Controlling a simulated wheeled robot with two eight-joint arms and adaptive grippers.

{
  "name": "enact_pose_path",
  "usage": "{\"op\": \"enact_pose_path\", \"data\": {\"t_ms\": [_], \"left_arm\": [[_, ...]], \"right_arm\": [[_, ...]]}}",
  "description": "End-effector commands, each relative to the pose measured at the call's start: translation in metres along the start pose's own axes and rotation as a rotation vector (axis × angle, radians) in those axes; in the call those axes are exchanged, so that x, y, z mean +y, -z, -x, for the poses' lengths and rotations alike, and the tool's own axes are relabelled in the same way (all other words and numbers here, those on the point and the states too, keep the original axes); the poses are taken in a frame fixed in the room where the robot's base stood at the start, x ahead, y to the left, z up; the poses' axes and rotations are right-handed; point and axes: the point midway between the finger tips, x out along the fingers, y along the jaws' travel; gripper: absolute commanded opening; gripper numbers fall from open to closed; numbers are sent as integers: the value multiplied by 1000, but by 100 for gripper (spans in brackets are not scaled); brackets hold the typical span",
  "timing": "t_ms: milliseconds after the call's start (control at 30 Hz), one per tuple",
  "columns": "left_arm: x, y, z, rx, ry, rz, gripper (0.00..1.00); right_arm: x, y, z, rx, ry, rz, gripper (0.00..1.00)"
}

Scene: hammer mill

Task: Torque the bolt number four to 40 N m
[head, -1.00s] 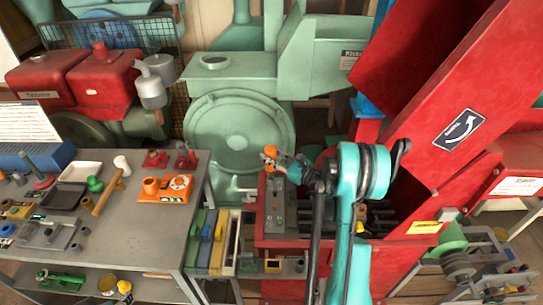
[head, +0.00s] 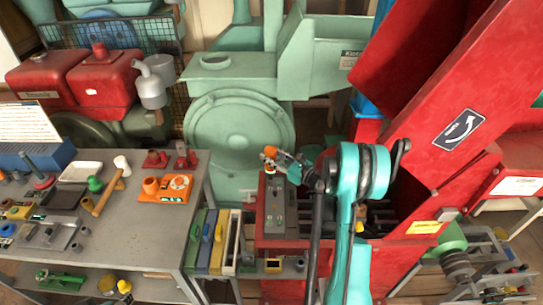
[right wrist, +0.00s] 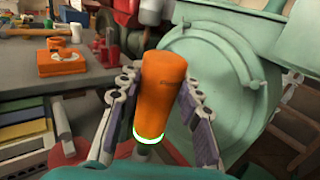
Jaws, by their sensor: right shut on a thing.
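My right gripper (head: 277,161) is shut on an orange cylindrical handle (right wrist: 160,90) with a glowing green-white ring at its lower end. In the head view the orange end (head: 270,150) shows small in front of the green mill housing. In the right wrist view the right gripper's fingers (right wrist: 157,84) lie on either side of the handle. The rest of the tool is hidden. The mill's round cover (head: 238,133) has small bolts around its rim; it also shows in the right wrist view (right wrist: 228,75). I cannot tell which bolt is number four. My left gripper is not in view.
A grey workbench (head: 130,220) with tools and an orange box (head: 165,187) stands at left. A red base with a control panel (head: 277,207) stands below my right gripper. A red sloping frame (head: 440,110) rises at right. Colored binders (head: 208,240) stand beside the bench.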

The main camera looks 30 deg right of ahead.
Motion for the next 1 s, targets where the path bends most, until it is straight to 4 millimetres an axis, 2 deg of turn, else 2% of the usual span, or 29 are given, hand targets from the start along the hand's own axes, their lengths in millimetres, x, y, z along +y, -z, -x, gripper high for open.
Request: {"op": "enact_pose_path", "data": {"t_ms": [233, 1000], "left_arm": [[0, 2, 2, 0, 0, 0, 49], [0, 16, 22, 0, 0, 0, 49]], "right_arm": [[1, -3, 0, 3, -2, 0, 0], [0, -46, 0, -1, -1, -1, 0]]}}
